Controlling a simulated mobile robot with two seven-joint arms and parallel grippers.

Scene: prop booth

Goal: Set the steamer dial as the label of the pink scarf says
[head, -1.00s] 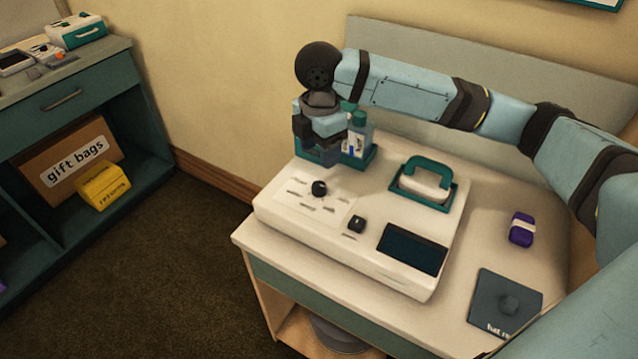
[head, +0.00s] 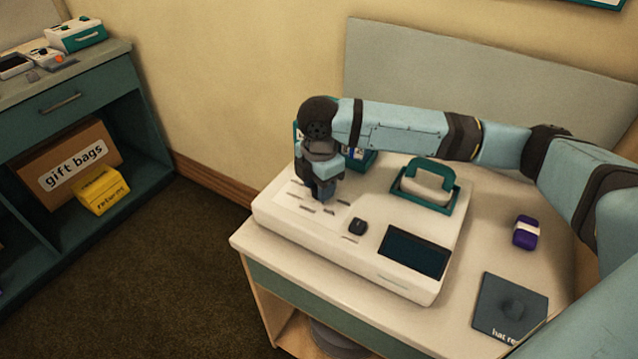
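The white steamer (head: 345,255) sits on the small table and has a dark screen (head: 414,251) at its front right. A small black switch (head: 357,227) shows on its top. My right gripper (head: 324,198) points down over the steamer's dial area, at the spot of the black dial. The gripper hides the dial, so I cannot tell whether its fingers are shut on it. Marks (head: 300,201) around the dial are too small to read. No pink scarf and no label of it show. My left gripper is not in view.
A teal holder with a white-and-teal handled piece (head: 429,183) is at the steamer's back right. A purple rolled item (head: 526,233) and a dark grey pad (head: 509,308) lie to the right. A shelf unit (head: 62,105) stands at the left.

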